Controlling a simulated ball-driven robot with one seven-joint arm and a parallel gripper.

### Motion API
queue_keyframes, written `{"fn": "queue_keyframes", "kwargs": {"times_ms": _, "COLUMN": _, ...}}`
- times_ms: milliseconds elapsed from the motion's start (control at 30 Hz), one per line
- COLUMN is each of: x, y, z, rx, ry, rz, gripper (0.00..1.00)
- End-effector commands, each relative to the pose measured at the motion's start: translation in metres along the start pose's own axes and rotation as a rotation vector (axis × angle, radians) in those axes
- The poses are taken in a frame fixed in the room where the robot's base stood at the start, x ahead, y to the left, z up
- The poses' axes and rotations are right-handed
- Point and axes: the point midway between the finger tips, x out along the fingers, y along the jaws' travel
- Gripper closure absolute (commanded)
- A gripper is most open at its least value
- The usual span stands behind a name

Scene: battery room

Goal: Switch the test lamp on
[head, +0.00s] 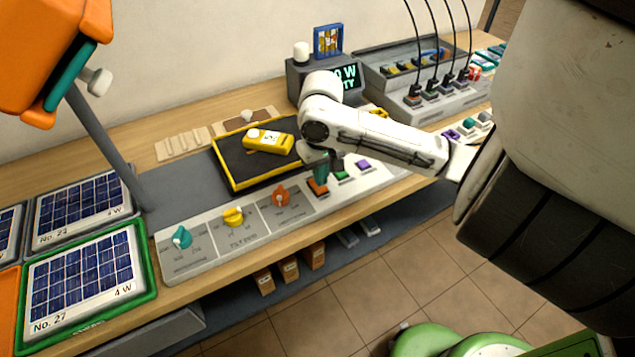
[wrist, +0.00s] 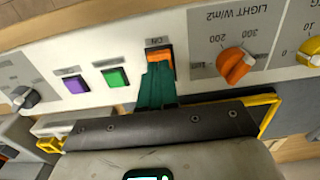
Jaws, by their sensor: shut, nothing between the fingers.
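The control panel (head: 200,254) runs along the bench's front edge. Its orange switch (head: 317,188) sits between the orange dial and the green button; it also shows in the wrist view (wrist: 159,55), with small lettering that seems to read "ON". My gripper (head: 320,172) is shut and empty, pointing down at this switch. In the wrist view its teal fingertips (wrist: 158,68) overlap the switch's near edge; contact is likely but I cannot be sure. An orange lamp head (head: 60,45) on a grey post hangs at upper left. I cannot tell whether it is lit.
Beside the switch are an orange dial (head: 281,196), a green button (head: 342,175) and a purple button (head: 363,164). Behind is a yellow-rimmed tray (head: 228,172) holding a yellow device (head: 268,141). Solar panels (head: 85,278) lie at left. A display box (head: 298,78) stands behind my arm.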

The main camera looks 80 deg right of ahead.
Motion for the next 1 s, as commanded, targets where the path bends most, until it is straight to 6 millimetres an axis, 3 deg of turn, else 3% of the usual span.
{"fn": "queue_keyframes", "kwargs": {"times_ms": 1000, "x": 0.0069, "y": 0.0002, "z": 0.0000, "rx": 0.000, "ry": 0.000, "rz": 0.000, "gripper": 1.00}}
